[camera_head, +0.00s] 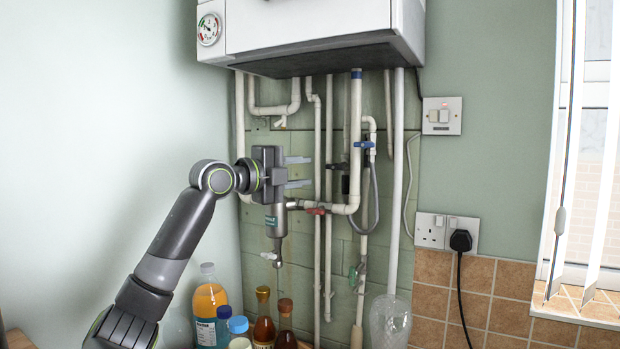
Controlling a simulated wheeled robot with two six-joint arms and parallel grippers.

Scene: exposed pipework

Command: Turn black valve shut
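A black valve handle (338,167) appears on the pipes below the boiler, just right of my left gripper. It is small and dark, and its exact angle is hard to tell. My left gripper (309,172) is open, with its two grey fingers apart and pointing right towards the pipes. Nothing shows between the fingers. The fingertips appear a little left of the black handle, and I cannot tell the gap in depth. My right gripper is out of view.
A blue valve handle (364,144), a red one (316,211) and a green one (352,276) sit on nearby pipes. The white boiler (310,25) hangs above. Several bottles (264,325) and a glass vase (390,322) stand below. A black plug (460,241) is at right.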

